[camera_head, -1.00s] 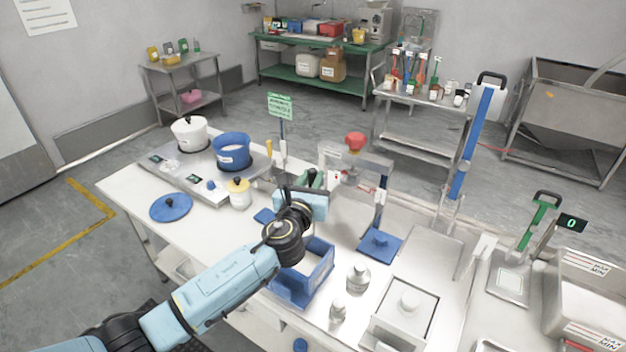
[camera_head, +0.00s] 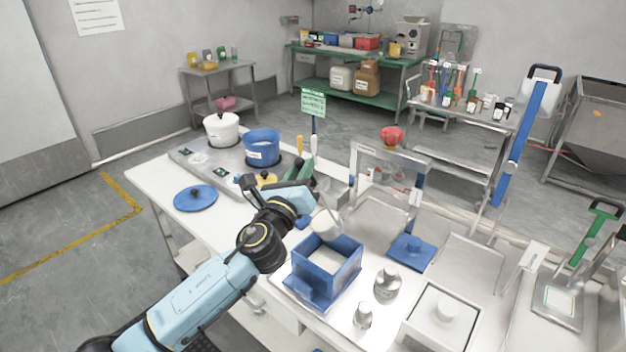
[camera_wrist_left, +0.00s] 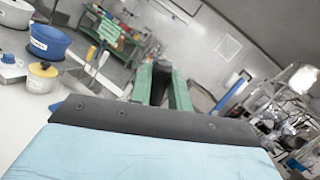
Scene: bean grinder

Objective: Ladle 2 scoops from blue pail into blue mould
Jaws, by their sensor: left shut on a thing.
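The blue pail (camera_head: 262,150) stands open on the warming plate at the back left, with pale contents; it also shows in the left wrist view (camera_wrist_left: 47,44). The blue mould (camera_head: 313,290) is an open box on the table, with a pale surface inside. My left gripper (camera_head: 302,188) is between them, slightly behind the mould; its green fingers (camera_wrist_left: 162,88) are shut on a dark handle (camera_wrist_left: 160,74). A pale round cup (camera_head: 326,224), apparently the ladle's bowl, hangs over the mould's back edge. Its contents are not visible. My right gripper is out of view.
A white pot (camera_head: 221,131) stands beside the pail, and a blue lid (camera_head: 195,198) lies at the left. A yellow-lidded jar (camera_head: 265,180) is close behind my left arm. Metal weights (camera_head: 387,283) and a blue plate (camera_head: 411,252) lie right of the mould.

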